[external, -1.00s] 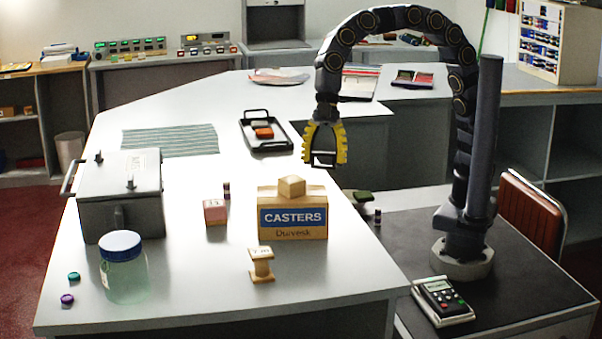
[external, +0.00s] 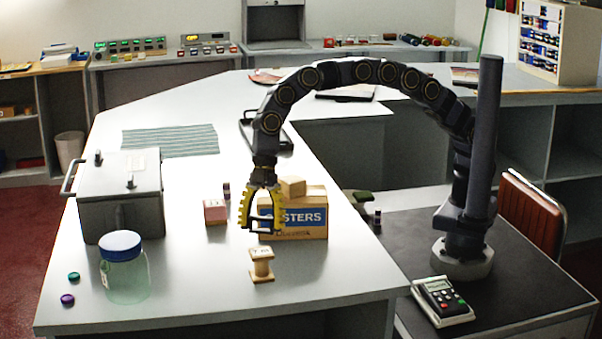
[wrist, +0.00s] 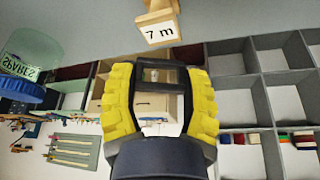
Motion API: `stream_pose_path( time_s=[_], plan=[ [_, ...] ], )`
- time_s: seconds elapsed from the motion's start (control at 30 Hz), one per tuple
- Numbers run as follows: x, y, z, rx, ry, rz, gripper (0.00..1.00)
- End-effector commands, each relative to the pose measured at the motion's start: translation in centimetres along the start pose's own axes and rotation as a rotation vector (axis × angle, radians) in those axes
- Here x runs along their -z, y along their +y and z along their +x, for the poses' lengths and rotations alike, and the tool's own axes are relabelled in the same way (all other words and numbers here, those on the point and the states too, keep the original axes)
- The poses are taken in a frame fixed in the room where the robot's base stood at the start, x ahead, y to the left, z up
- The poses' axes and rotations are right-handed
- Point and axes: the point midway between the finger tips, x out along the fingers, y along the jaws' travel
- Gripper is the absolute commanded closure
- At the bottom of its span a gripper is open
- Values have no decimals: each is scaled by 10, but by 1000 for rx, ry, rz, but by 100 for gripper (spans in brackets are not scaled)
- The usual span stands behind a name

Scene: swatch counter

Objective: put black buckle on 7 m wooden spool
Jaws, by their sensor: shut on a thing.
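The wooden spool (external: 261,266) stands upright on the counter in front of the casters box. Its "7 m" label faces the wrist camera at the top of the wrist view (wrist: 160,32). My gripper (external: 262,228), with yellow ribbed fingers, is shut on the black buckle (wrist: 160,88), a rectangular frame with a crossbar. In the external view the gripper hangs above the spool, pointing down, with the buckle between its fingertips. A gap shows between the buckle and the spool there.
The casters box (external: 306,218), with a small wooden block (external: 292,187) on top, stands just behind the gripper. A pink block (external: 215,212) is to its left. A blue-lidded jar (external: 124,275) and grey case (external: 120,200) stand farther left.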

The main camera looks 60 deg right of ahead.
Motion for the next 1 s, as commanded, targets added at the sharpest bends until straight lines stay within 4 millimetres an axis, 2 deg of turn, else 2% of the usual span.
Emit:
stream_pose_path(
  time_s=[0.27,0.63,0.67,0.7,1.0],
  plan=[
    [-11,2,33,3,-2,1,66],
    [-13,2,37,2,-2,1,66],
    [-13,2,36,2,-2,1,38],
    [-13,2,36,2,-2,1,24],
    [-12,2,36,1,-1,1,24]
  ],
)
